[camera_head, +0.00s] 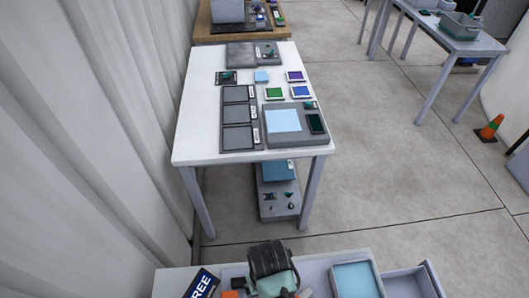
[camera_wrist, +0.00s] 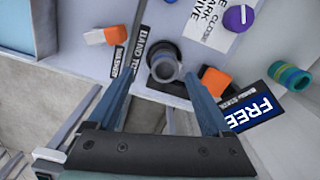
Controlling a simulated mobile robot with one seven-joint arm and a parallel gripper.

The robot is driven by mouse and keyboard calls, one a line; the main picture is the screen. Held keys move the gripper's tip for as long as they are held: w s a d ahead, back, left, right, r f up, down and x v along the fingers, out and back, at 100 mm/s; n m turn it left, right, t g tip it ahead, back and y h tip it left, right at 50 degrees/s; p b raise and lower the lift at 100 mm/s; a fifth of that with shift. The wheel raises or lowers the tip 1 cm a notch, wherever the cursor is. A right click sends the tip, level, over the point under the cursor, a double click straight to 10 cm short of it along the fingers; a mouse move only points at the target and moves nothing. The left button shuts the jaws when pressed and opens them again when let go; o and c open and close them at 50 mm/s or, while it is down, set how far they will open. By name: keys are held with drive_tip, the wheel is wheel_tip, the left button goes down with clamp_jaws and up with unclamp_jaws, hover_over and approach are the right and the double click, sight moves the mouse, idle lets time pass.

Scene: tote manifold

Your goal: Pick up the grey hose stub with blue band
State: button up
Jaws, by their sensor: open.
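A short grey cylinder (camera_wrist: 165,66), which looks like the grey hose stub, stands on the light surface near the middle of the wrist view. Its open round end faces the camera, and a bluish band shows faintly on it. My gripper (camera_wrist: 160,76) is open and empty, with one finger to the left of the stub and one to the right. The stub appears between the fingertips; I cannot tell how far below them it lies. In the head view my arm covers this spot, and I cannot make out the stub there.
A teal banded ring piece (camera_wrist: 290,76) lies right, beside a FREE card (camera_wrist: 254,108). A white table (camera_head: 195,145) with trays stands farther off.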

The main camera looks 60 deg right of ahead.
drive_tip(key=shift+w+a+f+p, duration=0.1)
drive_tip(key=shift+w+f+p, duration=0.05)
drive_tip(key=shift+f, duration=1.25)
drive_tip(key=shift+w+a+f+p, duration=0.1)
drive_tip(key=shift+w+f+p, duration=0.05)
drive_tip(key=shift+f, duration=1.2)
drive_tip(key=shift+c, duration=0.2)
clamp_jaws()
drive_tip(key=shift+r, duration=0.15)
